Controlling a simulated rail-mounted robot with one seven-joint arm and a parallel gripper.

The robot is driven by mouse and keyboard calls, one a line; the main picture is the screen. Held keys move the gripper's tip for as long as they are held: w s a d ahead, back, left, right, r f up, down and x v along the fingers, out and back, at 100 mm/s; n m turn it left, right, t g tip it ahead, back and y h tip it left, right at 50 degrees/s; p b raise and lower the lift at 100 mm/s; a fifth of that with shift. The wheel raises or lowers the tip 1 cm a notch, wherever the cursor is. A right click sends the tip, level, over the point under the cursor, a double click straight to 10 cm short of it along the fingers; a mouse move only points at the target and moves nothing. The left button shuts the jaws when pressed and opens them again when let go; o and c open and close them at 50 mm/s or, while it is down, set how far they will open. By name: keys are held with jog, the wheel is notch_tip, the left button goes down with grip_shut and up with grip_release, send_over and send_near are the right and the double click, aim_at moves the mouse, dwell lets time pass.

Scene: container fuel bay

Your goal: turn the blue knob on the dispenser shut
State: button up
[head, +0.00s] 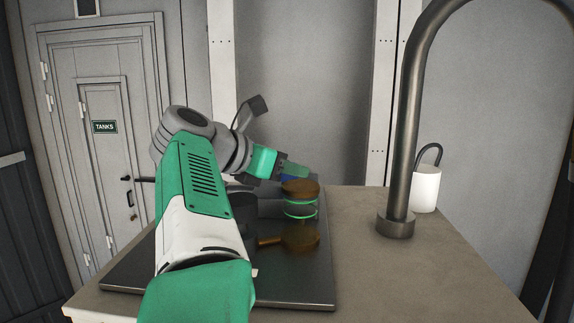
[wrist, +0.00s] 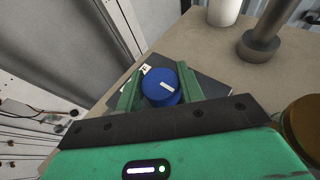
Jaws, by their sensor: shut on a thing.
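The blue knob (wrist: 162,88) has a white pointer line on its face, which lies slanted in the wrist view. My gripper (wrist: 159,72) is shut on the knob, with one green finger on each side of it. In the head view my gripper (head: 295,169) reaches over from the left, and only a little of the blue knob (head: 290,178) shows below the fingers. The grey body under it, seemingly the dispenser (head: 269,208), is partly hidden by my arm. A small white label sits beside the knob in the wrist view.
A jar with a brown lid (head: 300,187) and green rings stands close beside the gripper on a dark glossy plate (head: 290,287). A tall curved metal tap (head: 404,150) and a white canister (head: 425,189) stand to the right. The counter (head: 400,285) at front right is bare.

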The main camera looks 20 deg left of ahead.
jog(key=o, duration=1)
jog(key=shift+d, duration=0.1)
jog(key=b+v, duration=0.4)
jog(key=v, duration=0.3)
jog(key=shift+s, duration=0.1)
jog(key=shift+s+a+r, duration=0.15)
jog(key=shift+s+a, duration=0.1)
